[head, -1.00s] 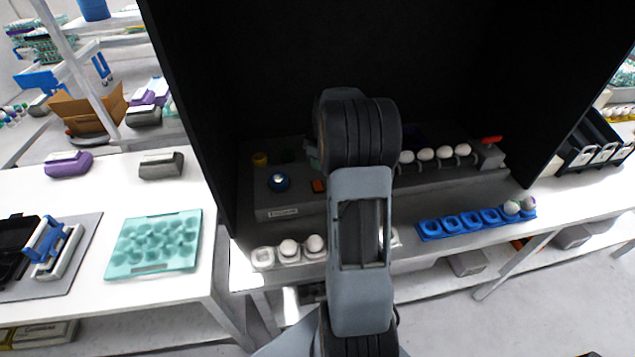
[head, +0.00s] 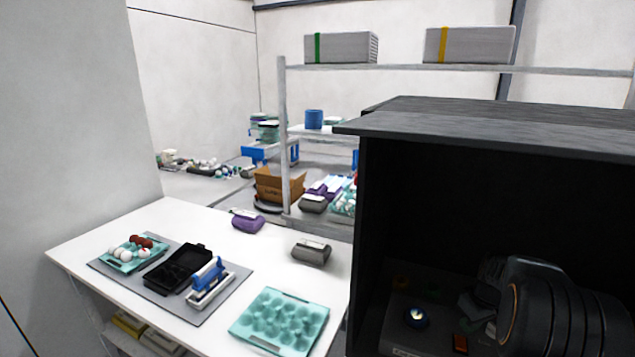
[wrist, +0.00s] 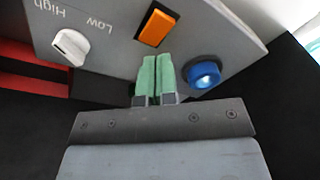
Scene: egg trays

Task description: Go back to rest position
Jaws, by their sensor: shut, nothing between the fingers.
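My gripper (wrist: 155,82) shows in the wrist view with its two green fingertips together and nothing between them. It is in front of a grey control panel (wrist: 100,35) with an orange switch (wrist: 156,27), a blue round button (wrist: 204,74) and a white knob (wrist: 70,46) near the words Low and High. In the head view my arm is at the lower right, inside the dark box (head: 430,200). My fingertips are not clear in the head view.
A white table (head: 160,222) stands at the left. It holds a teal egg tray (head: 280,320), a smaller tray with eggs (head: 130,265), a black carton (head: 178,268), a blue-handled tool (head: 210,280) and purple (head: 248,222) and grey cartons (head: 311,251). The box walls surround my arm.

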